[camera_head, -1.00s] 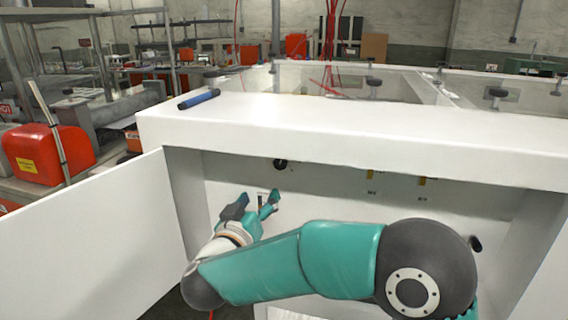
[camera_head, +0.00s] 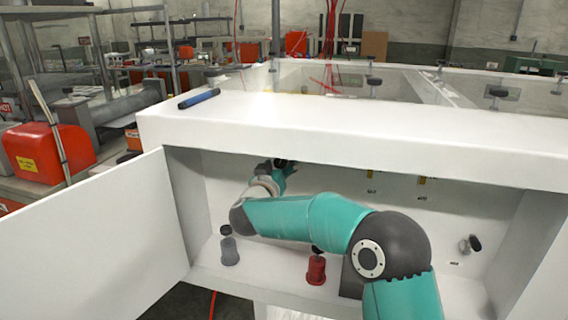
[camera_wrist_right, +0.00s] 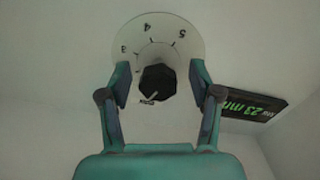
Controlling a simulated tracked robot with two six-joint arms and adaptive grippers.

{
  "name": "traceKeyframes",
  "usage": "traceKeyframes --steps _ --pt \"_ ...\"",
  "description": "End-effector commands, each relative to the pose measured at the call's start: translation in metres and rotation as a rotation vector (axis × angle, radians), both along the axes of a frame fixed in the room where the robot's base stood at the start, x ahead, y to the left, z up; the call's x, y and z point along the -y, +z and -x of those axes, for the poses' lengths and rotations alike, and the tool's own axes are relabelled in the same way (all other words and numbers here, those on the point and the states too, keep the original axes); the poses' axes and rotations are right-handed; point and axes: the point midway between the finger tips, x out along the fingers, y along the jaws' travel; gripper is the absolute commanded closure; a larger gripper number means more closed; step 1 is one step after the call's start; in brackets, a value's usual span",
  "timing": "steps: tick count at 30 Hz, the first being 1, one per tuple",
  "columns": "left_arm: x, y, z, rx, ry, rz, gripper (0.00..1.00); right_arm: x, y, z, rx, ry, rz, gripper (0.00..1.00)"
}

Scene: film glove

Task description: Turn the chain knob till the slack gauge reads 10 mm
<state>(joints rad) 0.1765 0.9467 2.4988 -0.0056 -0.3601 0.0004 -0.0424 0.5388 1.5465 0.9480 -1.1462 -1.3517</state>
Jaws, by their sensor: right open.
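In the right wrist view a dark, faceted knob (camera_wrist_right: 157,80) stands on a pale round dial (camera_wrist_right: 160,38) with the numbers 3, 4 and 5 showing. A black display (camera_wrist_right: 253,111) with green figures, seen tilted, reads about 23 mm. My right gripper (camera_wrist_right: 158,84) is open, with one finger on each side of the knob; I cannot tell whether they touch it. In the head view my right gripper (camera_head: 285,168) is at the back wall of the white cabinet, under its top, and mostly hides the knob. My left gripper is not in view.
A grey bottle-like item (camera_head: 229,250) and a red one (camera_head: 316,270) stand on the cabinet floor below my arm. The open door (camera_head: 90,250) is at the left. A blue cylinder (camera_head: 199,98) lies on the top. A dark knob (camera_head: 474,243) sticks out at the right.

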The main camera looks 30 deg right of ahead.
Motion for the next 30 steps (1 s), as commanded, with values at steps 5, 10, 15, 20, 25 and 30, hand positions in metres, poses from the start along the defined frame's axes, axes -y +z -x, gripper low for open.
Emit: traceKeyframes --steps 5,10,15,20,25,30 --pt "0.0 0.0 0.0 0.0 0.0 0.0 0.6 0.005 0.0 -0.003 -0.001 -0.001 0.001 0.36" --pt "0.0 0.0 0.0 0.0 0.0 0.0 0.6 0.005 0.0 -0.003 0.0 -0.001 0.0 0.36" --pt "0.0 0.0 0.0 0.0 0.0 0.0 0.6 0.005 0.0 -0.003 0.0 -0.001 0.0 0.6" --pt "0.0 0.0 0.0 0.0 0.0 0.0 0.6 0.005 0.0 -0.003 0.0 -0.001 0.0 0.86" --pt "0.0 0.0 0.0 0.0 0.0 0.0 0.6 0.011 0.0 -0.003 0.001 -0.002 -0.002 0.97" --pt "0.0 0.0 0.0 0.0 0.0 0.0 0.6 0.007 -0.001 -0.002 0.016 -0.004 -0.015 0.97"
